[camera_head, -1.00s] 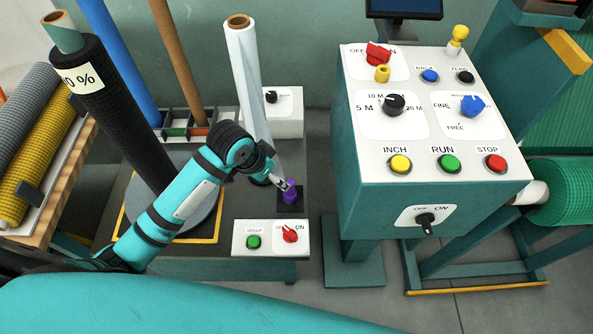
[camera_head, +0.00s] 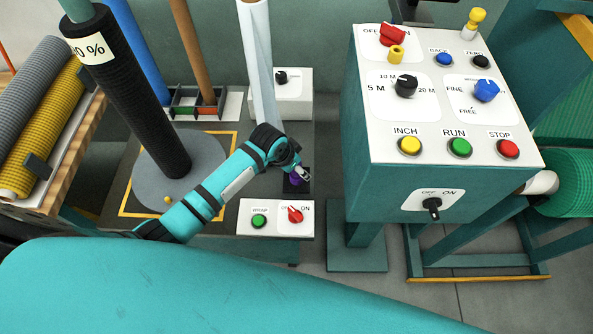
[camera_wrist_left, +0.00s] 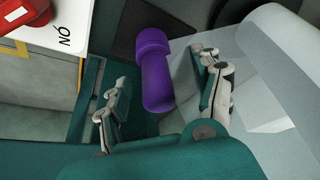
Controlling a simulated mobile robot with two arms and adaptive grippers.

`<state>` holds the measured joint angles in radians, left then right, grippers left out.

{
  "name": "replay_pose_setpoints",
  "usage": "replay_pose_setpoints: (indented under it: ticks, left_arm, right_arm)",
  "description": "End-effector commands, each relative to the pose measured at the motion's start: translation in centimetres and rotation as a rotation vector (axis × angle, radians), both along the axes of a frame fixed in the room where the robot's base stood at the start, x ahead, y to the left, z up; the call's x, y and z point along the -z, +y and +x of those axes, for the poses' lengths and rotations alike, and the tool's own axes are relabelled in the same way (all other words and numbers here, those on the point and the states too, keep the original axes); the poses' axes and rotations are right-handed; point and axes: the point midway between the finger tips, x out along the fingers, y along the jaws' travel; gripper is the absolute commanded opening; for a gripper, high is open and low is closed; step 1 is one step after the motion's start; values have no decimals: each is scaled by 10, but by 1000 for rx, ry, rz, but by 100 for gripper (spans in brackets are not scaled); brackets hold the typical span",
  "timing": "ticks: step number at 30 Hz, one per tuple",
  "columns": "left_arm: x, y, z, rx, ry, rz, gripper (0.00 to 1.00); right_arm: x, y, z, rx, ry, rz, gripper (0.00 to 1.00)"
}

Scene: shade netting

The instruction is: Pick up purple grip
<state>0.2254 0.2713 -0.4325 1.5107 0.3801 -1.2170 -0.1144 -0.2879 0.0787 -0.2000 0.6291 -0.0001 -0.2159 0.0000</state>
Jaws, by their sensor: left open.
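The purple grip (camera_head: 295,181) is a small purple cylinder with a wider head. In the head view it is partly hidden behind my left gripper (camera_head: 300,174), which is right above it at the end of the teal arm. In the left wrist view the purple grip (camera_wrist_left: 155,78) lies between the two spread fingers of my left gripper (camera_wrist_left: 163,72). The fingers are open, with gaps visible on both sides of the grip. A dark square pad is partly visible by the grip's head. My right gripper is not in view.
A white panel (camera_head: 275,228) with a green button and red switch sits just in front of the grip. A pale roll (camera_head: 260,60) stands behind it. The large control console (camera_head: 385,140) is to the right. A black roll (camera_head: 130,95) stands on a round plate at left.

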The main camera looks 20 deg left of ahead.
Motion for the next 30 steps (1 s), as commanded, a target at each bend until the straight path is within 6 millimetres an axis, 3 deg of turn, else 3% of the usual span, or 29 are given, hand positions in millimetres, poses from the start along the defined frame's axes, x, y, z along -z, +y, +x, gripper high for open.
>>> replay_pose_setpoints:
  ticks: [6, 16, 30]
  left_arm:
    - [30, -9, 9, 0, 2, -1, 66]
    - [35, -10, 11, 0, 0, -1, 65]
    - [35, -9, 11, 0, 1, 0, 3]
  right_arm:
    - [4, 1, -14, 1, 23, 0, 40]
    - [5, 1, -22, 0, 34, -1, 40]
    - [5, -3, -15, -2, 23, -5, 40]
